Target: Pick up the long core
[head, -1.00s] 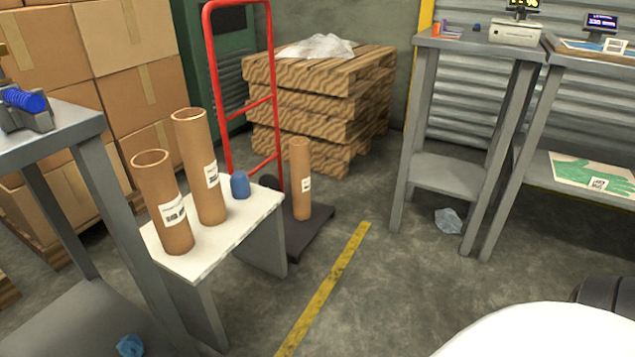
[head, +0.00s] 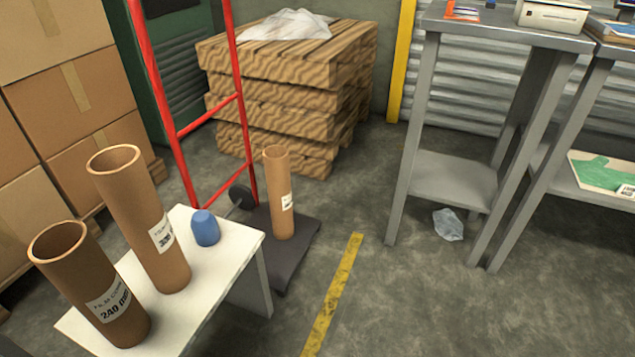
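Three brown cardboard cores with white labels stand upright in the head view. The tallest-looking one (head: 145,222) stands on a small white table (head: 222,268). A shorter, wider core (head: 92,287), its label reading about 240 mm, stands on the same table in front and to the left. A thinner core (head: 279,195) stands on the dark base plate (head: 290,250) of a red hand truck. I cannot tell for sure which is the long core. Neither of my grippers is in view.
A blue rounded object (head: 205,228) sits on the white table beside the tall core. The red hand truck (head: 165,95) stands behind it. Stacked boards (head: 290,100) and cardboard boxes (head: 60,90) are at the back. A grey shelf stand (head: 450,180) is at right. Floor around the yellow line (head: 335,290) is clear.

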